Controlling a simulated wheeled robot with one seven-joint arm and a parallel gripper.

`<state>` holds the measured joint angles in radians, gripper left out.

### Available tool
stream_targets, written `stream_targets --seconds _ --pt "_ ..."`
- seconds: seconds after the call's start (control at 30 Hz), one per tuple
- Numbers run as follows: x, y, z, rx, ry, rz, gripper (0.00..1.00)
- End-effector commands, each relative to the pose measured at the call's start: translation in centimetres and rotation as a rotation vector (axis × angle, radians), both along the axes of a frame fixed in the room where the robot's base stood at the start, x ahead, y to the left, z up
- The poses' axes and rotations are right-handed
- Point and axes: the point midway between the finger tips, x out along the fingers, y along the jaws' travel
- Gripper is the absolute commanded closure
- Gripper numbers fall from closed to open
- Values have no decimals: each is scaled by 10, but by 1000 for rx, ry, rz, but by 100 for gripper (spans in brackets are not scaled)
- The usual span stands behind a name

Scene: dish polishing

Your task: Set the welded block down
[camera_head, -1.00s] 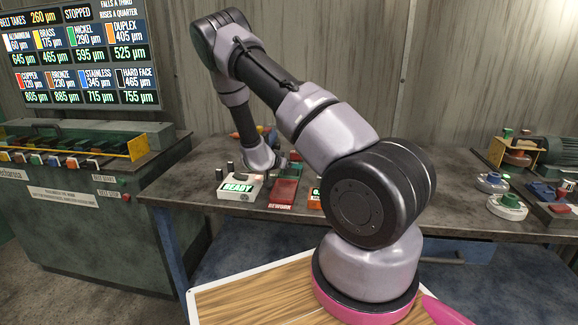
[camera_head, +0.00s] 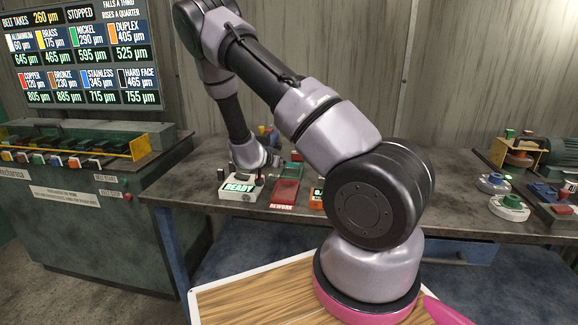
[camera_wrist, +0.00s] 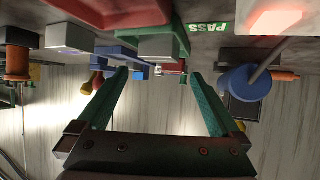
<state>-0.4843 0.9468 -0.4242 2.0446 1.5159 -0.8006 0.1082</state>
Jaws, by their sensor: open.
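My gripper (camera_wrist: 160,75) shows in the wrist view with its two teal fingers spread apart. Nothing is clearly held between them. Beyond the fingertips are a blue piece (camera_wrist: 112,50) and a grey-green block (camera_wrist: 160,46), close together; I cannot tell which thing is the welded block. In the head view my wrist hangs low over the bench, behind the white READY stand (camera_head: 238,193). The fingers are hidden there. The red REWORK tray (camera_head: 286,190) is just right of the stand and looks empty.
An orange-edged unit (camera_head: 316,199) sits right of the tray, partly behind my arm. In the wrist view a blue cylinder (camera_wrist: 245,82) is close to the right finger. The bench (camera_head: 450,214) is bare between my arm and the right-hand fixtures.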

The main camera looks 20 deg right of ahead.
Motion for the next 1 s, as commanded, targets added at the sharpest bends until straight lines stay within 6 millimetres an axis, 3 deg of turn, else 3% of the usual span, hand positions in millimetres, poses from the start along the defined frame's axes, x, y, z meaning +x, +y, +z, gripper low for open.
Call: stream_targets --seconds 0.1,0.33,0.57,0.77,0.87,1.0 --pt "-12 20 13 1 -2 1 0" --pt "-27 41 27 -1 -1 0 0" --pt "-22 58 51 136 -15 37 0" --pt "-17 97 118 449 -41 179 0" --pt "-26 116 161 579 -47 273 0" --pt "-53 138 224 715 -42 416 0"
